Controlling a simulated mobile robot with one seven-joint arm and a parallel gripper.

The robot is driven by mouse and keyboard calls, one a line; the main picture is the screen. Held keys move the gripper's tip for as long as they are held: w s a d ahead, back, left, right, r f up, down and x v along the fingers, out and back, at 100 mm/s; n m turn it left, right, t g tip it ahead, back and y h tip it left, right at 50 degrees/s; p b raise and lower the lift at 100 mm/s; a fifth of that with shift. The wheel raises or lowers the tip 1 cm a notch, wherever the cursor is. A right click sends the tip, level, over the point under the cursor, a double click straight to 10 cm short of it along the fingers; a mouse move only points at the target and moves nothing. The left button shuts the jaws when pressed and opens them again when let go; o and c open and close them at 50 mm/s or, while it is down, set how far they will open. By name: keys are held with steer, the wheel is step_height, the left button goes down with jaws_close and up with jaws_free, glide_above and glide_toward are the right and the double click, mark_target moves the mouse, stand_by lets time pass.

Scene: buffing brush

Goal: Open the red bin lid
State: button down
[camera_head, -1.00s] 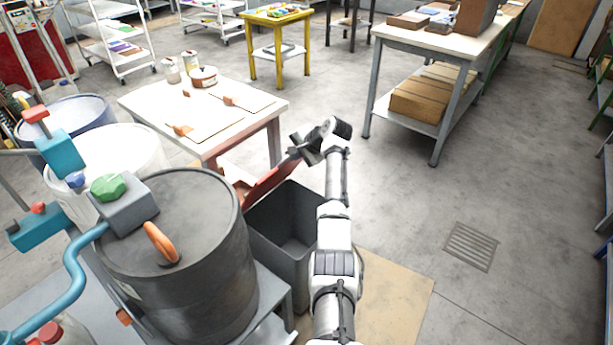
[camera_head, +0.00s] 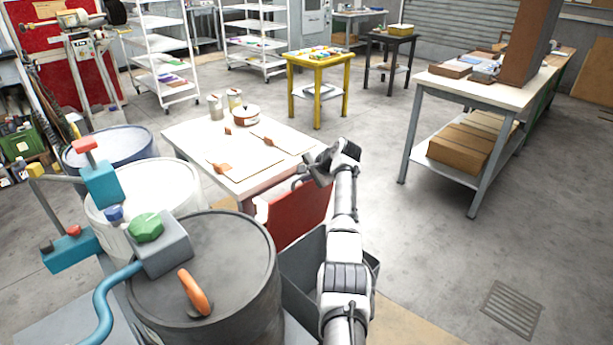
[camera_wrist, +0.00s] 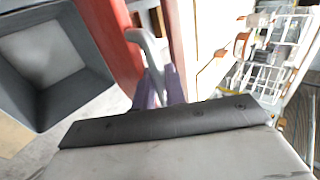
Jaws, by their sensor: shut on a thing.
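The red bin lid (camera_head: 298,212) stands raised, close to upright, at the far side of the dark grey bin (camera_head: 302,268) in the head view. The bin's open top faces up, and its hollow inside (camera_wrist: 52,55) shows in the wrist view. My gripper (camera_head: 305,178) is at the lid's upper edge. In the wrist view the purple fingers (camera_wrist: 160,92) are closed around a grey curved handle (camera_wrist: 146,44) beside the red lid (camera_wrist: 108,40). The fingertips are partly hidden in the head view.
A white worktable (camera_head: 240,150) with boards, brushes and jars stands right behind the lid. A dark drum (camera_head: 215,265) with an orange handle stands left of the bin. Open floor (camera_head: 420,250) lies to the right.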

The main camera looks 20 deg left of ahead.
steer(key=c, duration=1.6)
jaws_free()
steer(key=shift+o, duration=0.2)
steer(key=shift+d, duration=0.1)
steer(key=b+v, duration=0.3)
steer(key=v, duration=1.1)
